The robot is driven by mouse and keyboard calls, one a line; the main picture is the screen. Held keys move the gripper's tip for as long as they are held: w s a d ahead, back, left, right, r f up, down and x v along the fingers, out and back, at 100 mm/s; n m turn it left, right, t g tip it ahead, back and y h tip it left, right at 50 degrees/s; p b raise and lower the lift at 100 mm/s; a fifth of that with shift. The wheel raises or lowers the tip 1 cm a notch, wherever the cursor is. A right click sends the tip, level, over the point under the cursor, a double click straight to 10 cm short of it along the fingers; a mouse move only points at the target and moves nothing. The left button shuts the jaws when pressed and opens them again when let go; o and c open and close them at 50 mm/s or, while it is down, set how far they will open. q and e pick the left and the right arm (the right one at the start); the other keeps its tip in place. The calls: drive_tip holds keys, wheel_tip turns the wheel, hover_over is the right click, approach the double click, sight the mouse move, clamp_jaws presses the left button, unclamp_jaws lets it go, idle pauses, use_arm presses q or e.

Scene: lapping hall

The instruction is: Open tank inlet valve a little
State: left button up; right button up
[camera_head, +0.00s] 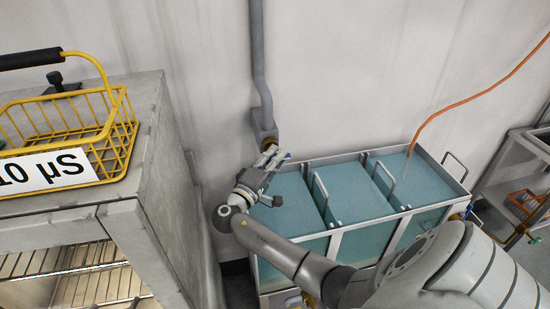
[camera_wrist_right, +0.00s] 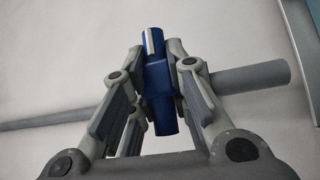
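The tank inlet valve has a blue handle (camera_wrist_right: 158,80) with a pale stripe at one end. In the right wrist view it stands upright across a grey pipe (camera_wrist_right: 250,77). My right gripper (camera_wrist_right: 159,62) has its fingers on either side of the blue handle, close against it. In the head view my right gripper (camera_head: 270,162) is at the lower end of the vertical wall pipe (camera_head: 258,60), by a brass-coloured fitting (camera_head: 264,136). My left gripper is not in view.
Tanks of blue-green liquid (camera_head: 350,193) in a metal frame with handles stand right of the gripper. A grey cabinet (camera_head: 165,170) with a yellow wire basket (camera_head: 115,135) on top stands at left. An orange hose (camera_head: 470,98) hangs over the tanks.

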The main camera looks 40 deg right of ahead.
clamp_jaws()
drive_tip(key=shift+f+b, duration=0.25)
drive_tip(key=shift+b, duration=0.2)
drive_tip(key=n+t+h+b, duration=0.1)
drive_tip(key=n+h+b, duration=0.1)
drive_tip(key=b, duration=0.1)
drive_tip(key=shift+f+n, duration=0.15)
drive_tip(key=shift+n, duration=0.25)
drive_tip(key=shift+r+n+t+h+b, duration=0.25)
drive_tip(key=shift+n+t+h+b, duration=0.05)
drive_tip(key=shift+n+t+b, duration=0.45)
drive_tip(key=o, duration=0.8)
unclamp_jaws()
drive_tip(key=shift+r, duration=0.1)
drive_tip(key=shift+o, duration=0.2)
